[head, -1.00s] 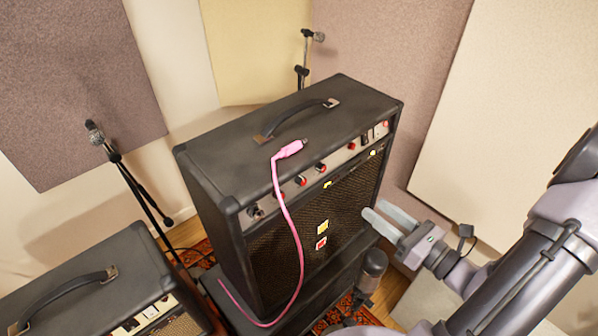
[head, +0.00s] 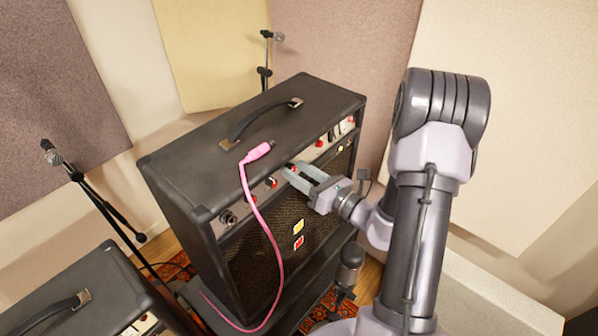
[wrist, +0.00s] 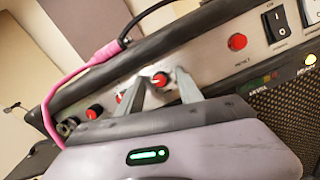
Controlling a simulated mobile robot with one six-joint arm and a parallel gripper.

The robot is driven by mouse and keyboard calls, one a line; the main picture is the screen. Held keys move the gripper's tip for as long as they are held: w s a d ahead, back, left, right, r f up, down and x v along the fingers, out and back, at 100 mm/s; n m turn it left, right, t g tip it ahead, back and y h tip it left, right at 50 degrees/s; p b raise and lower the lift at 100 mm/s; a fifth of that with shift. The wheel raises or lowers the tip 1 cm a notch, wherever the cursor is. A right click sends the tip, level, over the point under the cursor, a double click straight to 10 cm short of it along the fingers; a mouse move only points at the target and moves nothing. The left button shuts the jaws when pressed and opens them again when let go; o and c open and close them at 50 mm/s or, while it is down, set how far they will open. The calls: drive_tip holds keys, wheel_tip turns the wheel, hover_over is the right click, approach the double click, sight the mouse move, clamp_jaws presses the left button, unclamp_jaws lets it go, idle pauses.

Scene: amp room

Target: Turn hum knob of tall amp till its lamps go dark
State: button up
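The tall amp (head: 185,190) stands on a dark base in the head view, its control panel along the upper front edge. My gripper (head: 298,170) is at this panel. In the wrist view its two fingers (wrist: 160,78) are apart, one on each side of a red-capped knob (wrist: 160,81), with a gap seeming to show around it. I cannot read which knob is the hum knob. More red knobs (wrist: 93,112) sit to the left. My gripper hides part of the panel.
A pink cable (head: 262,220) runs from the amp's top down across its front. A red button (wrist: 237,42) and a black rocker switch (wrist: 275,25) are right of the knob. A smaller amp (head: 75,285) stands at lower left, and a microphone stand (head: 100,200) behind it.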

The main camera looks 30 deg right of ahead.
clamp_jaws()
drive_tip(key=m+p, duration=0.2)
drive_tip(key=m, duration=0.1)
drive_tip(key=shift+s+a+r+h+p, duration=0.1)
drive_tip(key=shift+r+h+p, duration=0.2)
drive_tip(key=shift+h, duration=0.1)
drive_tip(key=shift+m+p, duration=0.45)
drive_tip(key=shift+m, duration=0.25)
drive_tip(key=shift+f+m+h, duration=0.3)
drive_tip(key=shift+m, duration=0.1)
drive_tip(key=shift+o, duration=0.2)
unclamp_jaws()
